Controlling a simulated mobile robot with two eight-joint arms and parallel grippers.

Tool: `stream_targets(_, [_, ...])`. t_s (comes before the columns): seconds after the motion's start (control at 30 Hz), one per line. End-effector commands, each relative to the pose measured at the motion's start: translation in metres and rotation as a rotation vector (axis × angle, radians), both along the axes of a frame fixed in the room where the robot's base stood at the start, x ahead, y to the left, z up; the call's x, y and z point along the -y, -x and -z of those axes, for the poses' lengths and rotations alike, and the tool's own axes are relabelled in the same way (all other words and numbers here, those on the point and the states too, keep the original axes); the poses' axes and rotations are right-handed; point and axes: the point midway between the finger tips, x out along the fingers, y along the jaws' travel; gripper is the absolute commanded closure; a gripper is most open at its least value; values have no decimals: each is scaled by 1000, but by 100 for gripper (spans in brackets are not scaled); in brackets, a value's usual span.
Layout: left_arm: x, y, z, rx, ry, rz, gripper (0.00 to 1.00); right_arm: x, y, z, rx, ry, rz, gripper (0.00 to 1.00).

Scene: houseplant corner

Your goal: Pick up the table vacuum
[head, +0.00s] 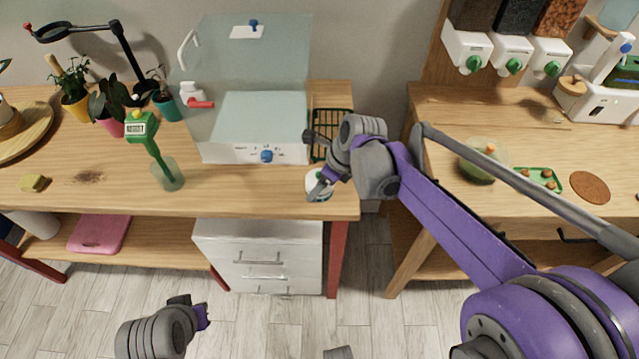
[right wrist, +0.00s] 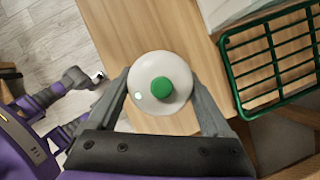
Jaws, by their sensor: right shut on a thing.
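The table vacuum (head: 313,179) is a small white round device near the front right corner of the left wooden table (head: 235,199), partly hidden by my right gripper (head: 320,188) in the head view. In the right wrist view the vacuum (right wrist: 148,86) shows from above as a white dome with a green button, between the two fingers of my right gripper (right wrist: 163,100). The right gripper is shut on it. I cannot tell whether its base touches the tabletop. My left gripper (head: 192,308) hangs low over the floor in front of the table, away from everything; its fingers are unclear.
A clear box with a white base (head: 240,152) and a green wire rack (head: 331,125) stand behind the vacuum. The green meter (head: 142,128) stands in a glass (head: 168,176) to the left. Dark crumbs (head: 90,177) and a yellow sponge (head: 34,183) lie farther left. A gap separates the right table.

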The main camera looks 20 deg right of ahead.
Motion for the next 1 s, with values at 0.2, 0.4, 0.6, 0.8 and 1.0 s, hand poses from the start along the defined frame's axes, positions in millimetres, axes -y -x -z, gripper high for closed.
stream_targets(0.2, [0,0,-1,0,0,0,100,0,0,-8,0,0,0,85])
stream_targets(0.4, [0,-1,-5,2,0,0,100,0,0,-45,1,-1,0,85])
stream_targets(0.6, [0,-2,-9,3,0,0,100,0,0,-82,0,0,0,85])
stream_targets(0.8, [0,-2,-10,4,0,0,100,0,0,-99,0,0,0,85])
stream_targets(1.0, [0,-2,-10,4,0,0,100,0,0,-100,0,0,0,85])
